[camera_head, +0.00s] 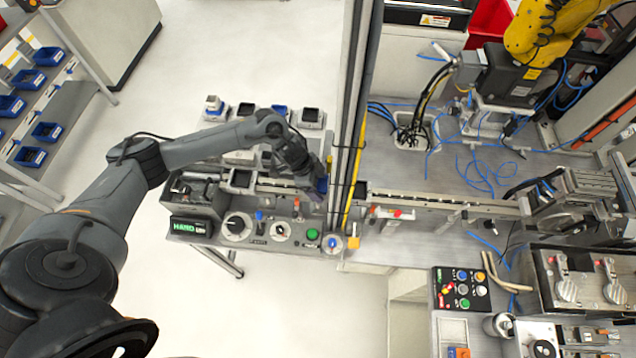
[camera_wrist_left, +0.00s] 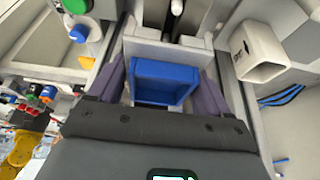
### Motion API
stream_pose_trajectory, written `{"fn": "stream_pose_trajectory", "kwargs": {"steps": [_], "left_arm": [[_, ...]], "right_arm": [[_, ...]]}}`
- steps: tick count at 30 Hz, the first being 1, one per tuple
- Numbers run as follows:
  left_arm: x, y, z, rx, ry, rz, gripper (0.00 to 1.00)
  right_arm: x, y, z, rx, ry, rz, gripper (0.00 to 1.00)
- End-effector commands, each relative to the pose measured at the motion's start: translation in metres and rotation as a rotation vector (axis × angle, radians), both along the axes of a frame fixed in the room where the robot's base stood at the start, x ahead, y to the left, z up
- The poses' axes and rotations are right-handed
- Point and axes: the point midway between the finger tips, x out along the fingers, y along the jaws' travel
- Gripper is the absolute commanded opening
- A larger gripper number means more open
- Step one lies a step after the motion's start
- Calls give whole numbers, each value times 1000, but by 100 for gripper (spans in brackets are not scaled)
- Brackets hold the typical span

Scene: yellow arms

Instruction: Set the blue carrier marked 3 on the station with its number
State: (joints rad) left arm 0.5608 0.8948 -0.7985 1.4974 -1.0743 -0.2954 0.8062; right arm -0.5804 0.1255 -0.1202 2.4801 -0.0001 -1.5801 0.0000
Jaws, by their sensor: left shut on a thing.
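The blue carrier (camera_wrist_left: 166,82) is an open box between the two fingers of my left gripper (camera_wrist_left: 164,66) in the left wrist view. A pale grey block sits right behind it. In the head view the left gripper (camera_head: 312,184) is shut on the carrier, of which a small blue part (camera_head: 321,186) shows beside the dark upright post. Several small stations (camera_head: 311,117) stand in a row at the back of the left bench, some with dark or blue tops. I cannot read any number on the carrier or the stations. My right gripper is not in view.
A control panel with knobs and a green button (camera_head: 312,234) runs along the bench front. A rail (camera_head: 440,198) runs rightward past the post. A yellow robot arm (camera_head: 545,35) hangs at the upper right above loose blue cables. Blue bins (camera_head: 30,156) line a left rack.

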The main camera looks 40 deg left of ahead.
Motion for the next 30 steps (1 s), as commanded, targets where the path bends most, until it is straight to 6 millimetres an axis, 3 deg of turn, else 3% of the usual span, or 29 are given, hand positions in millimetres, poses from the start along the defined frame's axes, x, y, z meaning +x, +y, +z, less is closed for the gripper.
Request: {"fn": "stream_pose_trajectory", "kwargs": {"steps": [29, 30], "left_arm": [[1, 0, -7, 0, -1, 0, 36], [1, 0, -7, 0, -1, 0, 83]], "right_arm": [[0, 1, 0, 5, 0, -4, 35], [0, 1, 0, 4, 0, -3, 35]]}}
